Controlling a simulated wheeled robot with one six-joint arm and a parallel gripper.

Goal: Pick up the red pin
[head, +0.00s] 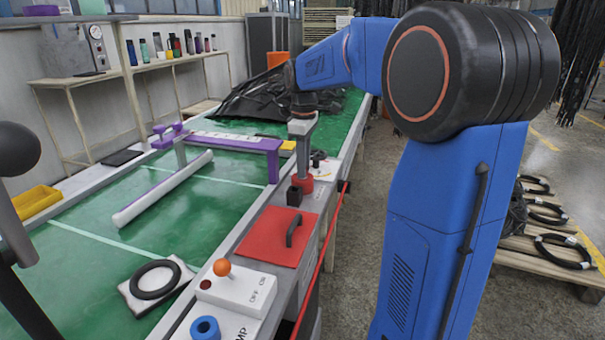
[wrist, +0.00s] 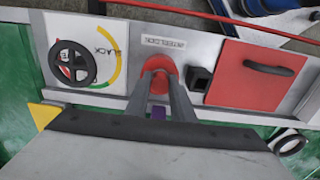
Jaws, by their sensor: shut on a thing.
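The red pin (head: 303,185) stands at the panel strip along the edge of the green table, beside a small black square block (head: 294,196). My gripper (head: 302,172) points straight down over it, with its grey fingers around its upper part. In the wrist view the red pin (wrist: 161,68) shows between and behind the two fingertips (wrist: 160,84), which are closed in on it. The fingers hide much of the pin, and I cannot tell whether it is still seated in the panel.
A red lid with a black handle (head: 284,236) lies in front of the pin. A black handwheel (wrist: 72,62) on a dial is on its other side. A purple bridge (head: 235,143) stands close by on the table. An orange-knobbed lever box (head: 238,288) is nearer.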

